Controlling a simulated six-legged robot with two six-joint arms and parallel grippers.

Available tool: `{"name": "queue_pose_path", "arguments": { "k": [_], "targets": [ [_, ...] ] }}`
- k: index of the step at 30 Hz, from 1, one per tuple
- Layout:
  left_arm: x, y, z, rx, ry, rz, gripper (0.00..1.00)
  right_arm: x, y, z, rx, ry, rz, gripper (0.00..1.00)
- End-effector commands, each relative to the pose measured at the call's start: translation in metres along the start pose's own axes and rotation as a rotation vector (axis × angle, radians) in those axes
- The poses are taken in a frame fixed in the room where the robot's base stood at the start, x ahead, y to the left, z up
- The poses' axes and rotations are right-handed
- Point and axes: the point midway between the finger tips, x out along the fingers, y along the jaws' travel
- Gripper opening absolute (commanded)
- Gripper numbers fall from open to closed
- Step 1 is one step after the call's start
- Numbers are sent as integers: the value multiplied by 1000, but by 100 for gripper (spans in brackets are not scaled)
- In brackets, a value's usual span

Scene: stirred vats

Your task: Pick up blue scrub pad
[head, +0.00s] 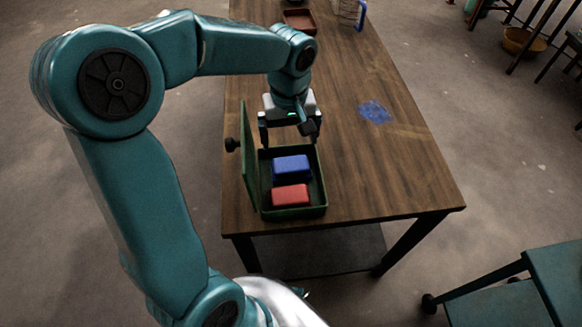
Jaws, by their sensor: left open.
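The blue scrub pad (291,168) lies in an open green box (294,212) on the wooden table. A red pad (290,195) lies in front of it in the same box. My left gripper (289,140) is open, with its fingers pointing down over the back edge of the box, just behind the blue pad. Nothing shows between the fingers. How high the fingertips are above the box is hard to tell. My right gripper is not in view.
The box's lid (249,160) stands upright along its left side, with a dark knob (232,144). A blue patch (375,112) marks the table (400,175) at right. A brown tray (300,21) and a jug (349,12) stand at the far end. The table's right side is clear.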

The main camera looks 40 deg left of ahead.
Motion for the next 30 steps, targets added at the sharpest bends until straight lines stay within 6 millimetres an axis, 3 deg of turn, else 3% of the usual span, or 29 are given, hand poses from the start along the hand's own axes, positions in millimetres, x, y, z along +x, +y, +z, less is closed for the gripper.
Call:
{"name": "queue_pose_path", "arguments": {
  "k": [3,11,18,27,28,30],
  "targets": [
    [24,0,0,1,-2,-3,100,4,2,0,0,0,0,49],
    [47,1,-2,1,-2,-1,100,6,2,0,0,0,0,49],
    [84,4,-5,1,-2,-2,100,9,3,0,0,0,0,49],
    [91,4,-5,1,0,0,100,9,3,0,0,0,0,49],
    [91,4,-5,1,0,0,97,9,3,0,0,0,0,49],
    [91,4,-5,1,0,0,74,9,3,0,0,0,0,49]
  ]
}}
